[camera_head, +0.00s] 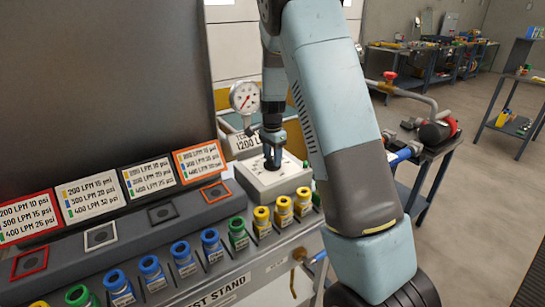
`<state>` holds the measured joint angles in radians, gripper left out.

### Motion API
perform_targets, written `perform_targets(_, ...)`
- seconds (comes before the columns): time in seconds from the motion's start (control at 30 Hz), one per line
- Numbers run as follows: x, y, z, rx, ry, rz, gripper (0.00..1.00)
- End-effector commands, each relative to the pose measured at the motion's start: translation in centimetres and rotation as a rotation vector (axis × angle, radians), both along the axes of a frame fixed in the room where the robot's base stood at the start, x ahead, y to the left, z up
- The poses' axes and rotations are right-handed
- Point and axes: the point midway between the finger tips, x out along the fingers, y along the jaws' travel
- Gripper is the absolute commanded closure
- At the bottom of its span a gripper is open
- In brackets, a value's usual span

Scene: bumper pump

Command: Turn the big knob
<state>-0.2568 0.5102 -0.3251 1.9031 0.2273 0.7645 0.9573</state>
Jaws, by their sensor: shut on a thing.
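The big knob (270,162) is a small dark shape on top of a pale box (290,180) at the right end of the test stand. My gripper (273,156) points straight down over the box, and its fingers are shut on the knob. The fingers cover most of the knob, so its pointer or marks cannot be made out. A round white pressure gauge (244,97) with a red needle stands just behind and left of the gripper.
Blue, green and yellow fittings (210,241) line the stand's front. Label cards (150,177) stand behind square pads (162,213). A large dark panel (105,70) rises at the left. A cart with a pipe (432,135) stands right, with open floor beyond.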

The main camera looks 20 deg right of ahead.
Motion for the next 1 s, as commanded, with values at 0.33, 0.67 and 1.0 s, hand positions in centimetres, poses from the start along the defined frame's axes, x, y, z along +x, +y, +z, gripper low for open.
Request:
perform_targets(0.33,0.15,0.07,0.10,0.001,-0.004,-0.018,0.81)
perform_targets(0.67,0.11,0.04,0.07,0.000,-0.003,-0.017,0.35)
perform_targets(1.0,0.04,0.01,0.08,0.000,-0.001,-0.017,0.26)
